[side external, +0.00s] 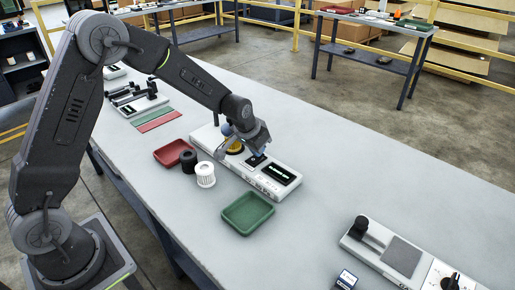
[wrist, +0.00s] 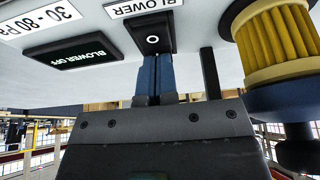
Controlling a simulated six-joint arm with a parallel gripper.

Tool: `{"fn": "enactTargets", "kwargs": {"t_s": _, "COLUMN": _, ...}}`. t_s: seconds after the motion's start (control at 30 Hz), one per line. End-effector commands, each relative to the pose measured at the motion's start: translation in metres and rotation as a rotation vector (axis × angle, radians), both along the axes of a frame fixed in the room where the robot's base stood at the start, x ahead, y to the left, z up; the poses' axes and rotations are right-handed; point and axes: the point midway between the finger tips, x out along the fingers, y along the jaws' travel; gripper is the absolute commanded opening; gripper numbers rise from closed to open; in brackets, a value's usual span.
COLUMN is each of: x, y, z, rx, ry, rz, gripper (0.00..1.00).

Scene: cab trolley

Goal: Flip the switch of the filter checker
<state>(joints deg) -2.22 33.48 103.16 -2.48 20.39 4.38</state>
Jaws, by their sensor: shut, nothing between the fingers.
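The filter checker (side external: 265,187) is a long pale box on the grey table. Its switch, a black plate with a white ring marking (wrist: 152,39), sits beside a label reading BLOWER in the wrist view. The checker's dark display (wrist: 85,53) reads BLOWER OFF; it also shows in the side view (side external: 281,173). My gripper (side external: 258,154) is over the switch area. In the wrist view its blue fingers (wrist: 155,75) are together, empty, with their tips at the edge of the switch plate. Whether they touch it I cannot tell.
A yellow pleated filter (wrist: 278,40) sits on the checker close beside my gripper. A red tray (side external: 174,152), a black cylinder (side external: 188,161), a white filter (side external: 205,175) and a green tray (side external: 248,213) stand in front. Another device (side external: 385,256) is at right.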

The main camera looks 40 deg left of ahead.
Motion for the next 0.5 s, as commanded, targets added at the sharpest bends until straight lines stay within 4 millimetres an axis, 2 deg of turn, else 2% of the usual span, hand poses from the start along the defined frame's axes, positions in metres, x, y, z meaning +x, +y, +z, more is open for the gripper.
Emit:
{"fn": "enactTargets", "kwargs": {"t_s": 0.37, "x": 0.0012, "y": 0.0, "z": -0.0015, "rx": 0.0, "ry": 0.009, "rz": 0.0, "gripper": 0.0}}
{"fn": "enactTargets", "kwargs": {"t_s": 0.5, "x": 0.0055, "y": -0.0002, "z": -0.0071, "rx": -0.001, "ry": 0.076, "rz": 0.0, "gripper": 0.0}}
